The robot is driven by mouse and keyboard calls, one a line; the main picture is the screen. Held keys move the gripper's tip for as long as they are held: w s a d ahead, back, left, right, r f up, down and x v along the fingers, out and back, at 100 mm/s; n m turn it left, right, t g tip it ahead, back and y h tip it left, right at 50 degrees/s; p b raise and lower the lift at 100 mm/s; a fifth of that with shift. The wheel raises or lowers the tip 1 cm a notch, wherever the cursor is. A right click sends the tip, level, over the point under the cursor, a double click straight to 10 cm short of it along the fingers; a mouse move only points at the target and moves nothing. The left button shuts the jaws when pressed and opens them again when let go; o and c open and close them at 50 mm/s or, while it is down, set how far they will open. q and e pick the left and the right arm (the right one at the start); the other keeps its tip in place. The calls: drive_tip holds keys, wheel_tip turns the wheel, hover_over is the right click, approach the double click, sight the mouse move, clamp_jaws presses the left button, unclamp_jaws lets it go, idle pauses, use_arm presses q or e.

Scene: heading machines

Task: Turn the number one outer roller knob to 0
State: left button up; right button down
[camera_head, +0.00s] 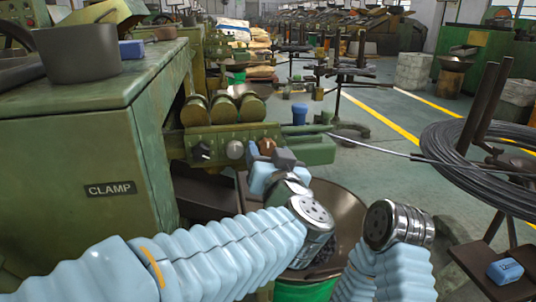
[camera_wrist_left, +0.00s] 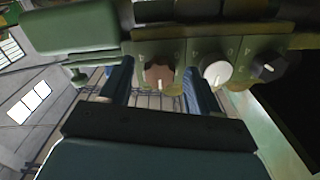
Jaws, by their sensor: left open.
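A green panel under the rollers carries a row of three knobs: a black knob (camera_head: 200,152), a white-grey knob (camera_head: 235,149) and a brown knob (camera_head: 267,146). I cannot read which one is labelled number one outer roller. In the left wrist view the brown knob (camera_wrist_left: 159,77), the white knob (camera_wrist_left: 215,72) and the black knob (camera_wrist_left: 268,65) show, with small marks around them. My left gripper (camera_head: 275,160) is open at the brown knob. Its fingers (camera_wrist_left: 157,84) stand either side of that knob, with gaps visible. My right gripper is out of view.
A green machine cabinet with a CLAMP plate (camera_head: 110,188) stands at left. Brass-coloured rollers (camera_head: 223,109) sit above the panel. A brown round pan (camera_head: 340,210) lies below my left wrist. A coil of black wire (camera_head: 480,160) is at right.

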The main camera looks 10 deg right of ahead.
use_arm(q)
drive_tip(key=shift+w, duration=0.6)
drive_tip(key=c, duration=1)
drive_tip(key=shift+c, duration=0.2)
